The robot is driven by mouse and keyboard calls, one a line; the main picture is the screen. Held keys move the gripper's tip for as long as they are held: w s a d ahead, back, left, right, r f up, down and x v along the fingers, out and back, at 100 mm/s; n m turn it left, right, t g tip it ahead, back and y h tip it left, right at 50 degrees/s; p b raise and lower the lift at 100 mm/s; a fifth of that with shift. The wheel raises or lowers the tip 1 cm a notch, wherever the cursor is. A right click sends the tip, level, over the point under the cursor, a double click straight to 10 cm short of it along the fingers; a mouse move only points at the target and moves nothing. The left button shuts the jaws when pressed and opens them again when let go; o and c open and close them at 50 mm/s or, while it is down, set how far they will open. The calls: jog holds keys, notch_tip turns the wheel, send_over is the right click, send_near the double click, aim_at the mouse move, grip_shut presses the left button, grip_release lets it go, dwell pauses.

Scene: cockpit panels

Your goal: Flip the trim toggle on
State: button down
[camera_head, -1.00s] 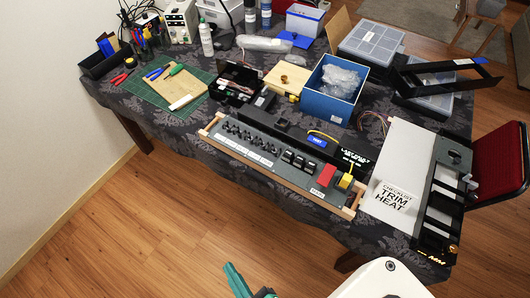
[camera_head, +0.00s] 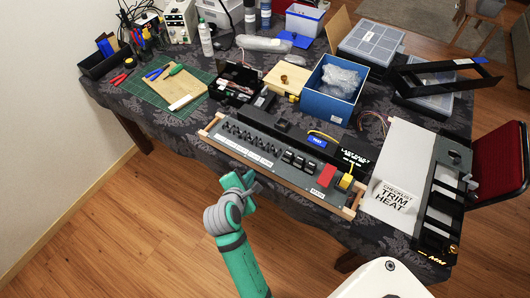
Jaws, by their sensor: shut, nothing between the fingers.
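The cockpit panel (camera_head: 268,165) is a long grey strip with wooden ends along the table's front edge. A row of small dark toggles (camera_head: 248,139) stands on its left half. I cannot tell which one is the trim toggle, as the labels are too small to read. My gripper (camera_head: 238,180), on a green and grey arm, is shut and empty.
On the panel's right are dark rocker switches (camera_head: 298,160), a red cover (camera_head: 327,175) and a yellow block (camera_head: 346,181). A checklist sheet (camera_head: 393,198) reads "TRIM HEAT". A blue box (camera_head: 334,88) stands behind. Wooden floor lies free in front of the table.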

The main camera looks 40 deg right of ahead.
aim_at(273, 150)
jog(key=w+d+r+n+g, duration=0.1)
jog(key=d+r+n+g, duration=0.1)
jog(key=r, duration=0.8)
jog(key=d+g, duration=0.1)
jog(key=g, duration=0.1)
jog(key=shift+w+g+y, duration=0.4)
jog(key=x, duration=1)
jog(key=shift+w+a, duration=0.1)
